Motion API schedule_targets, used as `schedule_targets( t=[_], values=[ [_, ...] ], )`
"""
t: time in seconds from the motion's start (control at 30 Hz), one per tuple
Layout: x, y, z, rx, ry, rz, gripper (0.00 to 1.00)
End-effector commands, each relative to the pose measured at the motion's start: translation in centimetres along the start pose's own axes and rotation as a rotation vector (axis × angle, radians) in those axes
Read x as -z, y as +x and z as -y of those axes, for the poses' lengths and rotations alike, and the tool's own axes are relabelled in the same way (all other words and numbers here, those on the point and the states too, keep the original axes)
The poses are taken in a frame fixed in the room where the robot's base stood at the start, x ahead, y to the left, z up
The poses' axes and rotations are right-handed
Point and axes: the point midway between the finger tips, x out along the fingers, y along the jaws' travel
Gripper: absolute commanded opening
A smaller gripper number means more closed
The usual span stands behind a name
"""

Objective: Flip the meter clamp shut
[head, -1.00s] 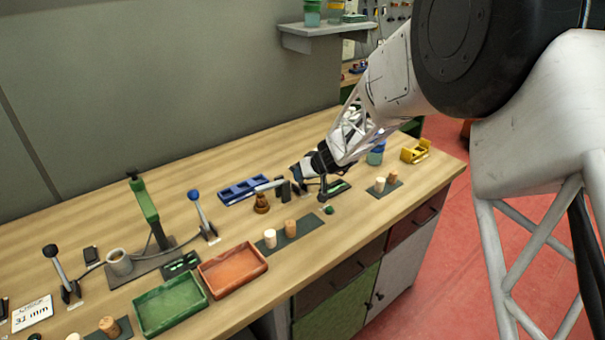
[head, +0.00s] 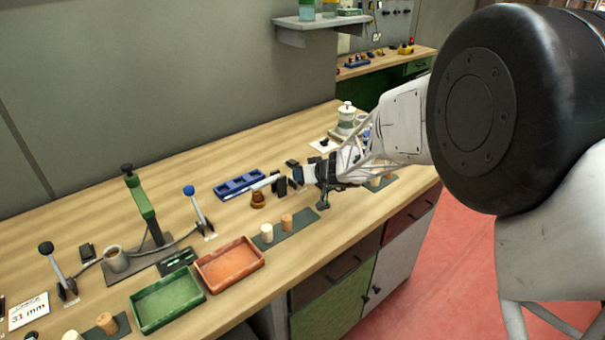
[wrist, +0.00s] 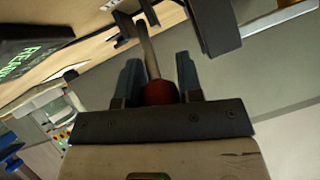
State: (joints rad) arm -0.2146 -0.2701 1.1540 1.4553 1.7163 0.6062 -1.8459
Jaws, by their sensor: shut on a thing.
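The meter clamp's pale bar (head: 265,183) extends left from a dark upright block (head: 280,186), above a brown stepped piece (head: 258,200). In the wrist view, a lever (wrist: 149,52) with a red ball knob (wrist: 160,92) runs from dark brackets down between my fingers. My gripper (head: 301,173) is at the right side of the clamp, and in the wrist view my gripper (wrist: 158,85) is shut on the red knob. The knob is hidden in the head view. A dark display with green lettering (wrist: 42,52) shows at the left of the wrist view.
A blue tray (head: 240,183) lies behind the clamp. Two corks (head: 286,220) stand on a dark mat in front. Orange (head: 230,285) and green (head: 168,327) trays and a green-handled press (head: 140,200) are to the left. A white jar (head: 346,115) stands behind my arm.

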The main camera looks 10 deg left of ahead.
Motion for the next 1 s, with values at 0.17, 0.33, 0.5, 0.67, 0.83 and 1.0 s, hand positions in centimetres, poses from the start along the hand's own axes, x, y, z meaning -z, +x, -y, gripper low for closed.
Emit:
schedule_targets(
  t=[0.17,0.33,0.5,0.67,0.83,1.0],
  values=[
    [-0.17,-0.02,-0.08,0.001,-0.001,-0.007,0.0],
    [-0.22,-0.02,-0.09,0.001,-0.001,-0.007,0.0],
    [-0.27,-0.02,-0.1,0.001,0.0,-0.006,0.35],
    [-0.21,-0.02,-0.07,0.001,0.0,-0.007,0.58],
    [-0.16,-0.02,-0.05,0.002,-0.001,-0.007,0.58],
    [-0.12,-0.09,-0.04,0.002,-0.001,-0.007,0.58]
  ],
)
